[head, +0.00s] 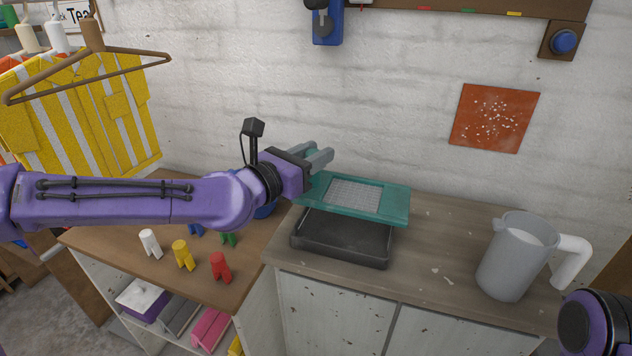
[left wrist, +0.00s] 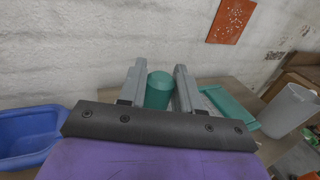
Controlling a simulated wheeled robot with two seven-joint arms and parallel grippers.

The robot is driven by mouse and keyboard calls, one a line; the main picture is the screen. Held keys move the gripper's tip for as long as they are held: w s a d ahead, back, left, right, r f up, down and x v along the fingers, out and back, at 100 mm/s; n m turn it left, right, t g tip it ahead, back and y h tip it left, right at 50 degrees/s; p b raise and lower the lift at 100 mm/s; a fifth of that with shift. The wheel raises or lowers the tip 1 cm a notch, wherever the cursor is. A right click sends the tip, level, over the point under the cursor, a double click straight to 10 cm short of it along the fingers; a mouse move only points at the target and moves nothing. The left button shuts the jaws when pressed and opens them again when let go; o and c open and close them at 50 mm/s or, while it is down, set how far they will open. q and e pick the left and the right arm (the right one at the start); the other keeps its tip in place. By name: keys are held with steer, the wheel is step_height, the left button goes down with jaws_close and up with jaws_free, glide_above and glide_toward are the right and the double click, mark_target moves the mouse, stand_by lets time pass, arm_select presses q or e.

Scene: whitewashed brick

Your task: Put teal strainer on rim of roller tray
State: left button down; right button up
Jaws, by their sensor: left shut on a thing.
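The teal strainer (head: 392,202) is a flat frame with a pale mesh panel in its middle. It is above the black roller tray (head: 342,238) and covers the tray's far part; I cannot tell whether it touches the rim. My left gripper (head: 324,156) is shut on the strainer's teal handle (left wrist: 159,90), which shows between the fingers in the left wrist view. The strainer's frame also shows in that view (left wrist: 231,108), right of the fingers. Of my right arm only a dark and purple part shows at the head view's lower right; its gripper is out of view.
A grey jug (head: 509,262) with a white handle stands on the counter's right. Several coloured pegs, one red (head: 221,267), stand on the lower table at left. A blue bin (left wrist: 28,133) is left in the wrist view. Counter (head: 432,240) between tray and jug is clear.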

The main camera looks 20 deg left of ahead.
mark_target(347, 194)
arm_select(q)
steer(key=shift+w+a+f, duration=0.2)
steer(key=shift+w+f, duration=0.2)
steer(key=shift+f, duration=0.15)
steer(key=shift+w+a+f, duration=0.15)
steer(key=shift+w+f, duration=0.2)
steer(key=shift+f, duration=0.15)
steer(key=f, duration=0.2)
steer(key=f+b, duration=0.1)
steer(key=shift+w+a+f, duration=0.1)
steer(key=shift+w+f, duration=0.2)
steer(key=c, duration=1.2)
jaws_free()
steer(key=shift+s+f, duration=0.1)
steer(key=o, duration=0.4)
